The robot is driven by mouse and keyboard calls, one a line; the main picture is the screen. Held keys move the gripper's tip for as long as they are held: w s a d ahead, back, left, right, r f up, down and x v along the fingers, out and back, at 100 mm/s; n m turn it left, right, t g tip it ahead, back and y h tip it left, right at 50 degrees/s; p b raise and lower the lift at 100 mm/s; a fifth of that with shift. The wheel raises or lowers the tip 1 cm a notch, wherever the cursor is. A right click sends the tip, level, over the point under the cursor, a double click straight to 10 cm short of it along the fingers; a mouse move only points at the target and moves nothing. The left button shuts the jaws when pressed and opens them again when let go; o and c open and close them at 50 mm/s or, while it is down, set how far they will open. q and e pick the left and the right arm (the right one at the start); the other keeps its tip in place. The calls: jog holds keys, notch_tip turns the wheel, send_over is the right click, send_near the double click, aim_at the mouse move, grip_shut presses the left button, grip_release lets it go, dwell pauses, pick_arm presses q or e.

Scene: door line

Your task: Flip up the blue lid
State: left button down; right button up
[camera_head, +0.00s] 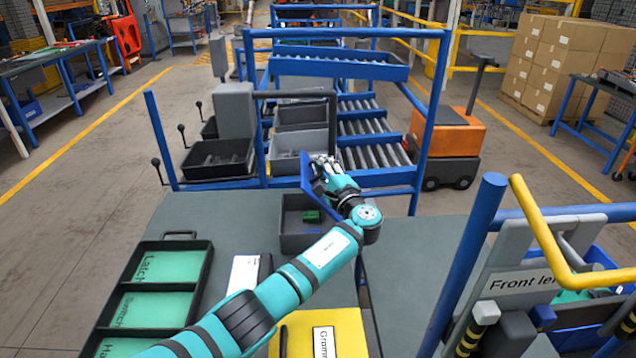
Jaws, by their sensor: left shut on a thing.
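The blue lid (308,181) stands tilted up at the back of a dark grey box (290,239) on the workbench. The box is open in front of the lid and a small green block (311,216) shows inside. My left gripper (321,163) is shut on the blue lid near its upper right edge. Its fingers and wrist hide the lid's right part. The exact finger contact is too small to make out. My right gripper is not in view.
A black tray (203,297) with green labelled compartments lies left on the bench (215,222). A yellow panel (347,325) lies in front. A blue-framed roller rack (338,70) with grey bins stands behind. A blue post (462,262) rises at the right.

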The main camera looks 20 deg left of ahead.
pick_arm(q)
jog(key=w+d+r+m+t+b, duration=0.2)
jog(key=d+m+b, duration=0.2)
jog(key=d+m, duration=0.1)
jog(key=shift+w+d+m, duration=0.3)
jog(key=shift+d+m, duration=0.1)
jog(key=shift+d, duration=0.05)
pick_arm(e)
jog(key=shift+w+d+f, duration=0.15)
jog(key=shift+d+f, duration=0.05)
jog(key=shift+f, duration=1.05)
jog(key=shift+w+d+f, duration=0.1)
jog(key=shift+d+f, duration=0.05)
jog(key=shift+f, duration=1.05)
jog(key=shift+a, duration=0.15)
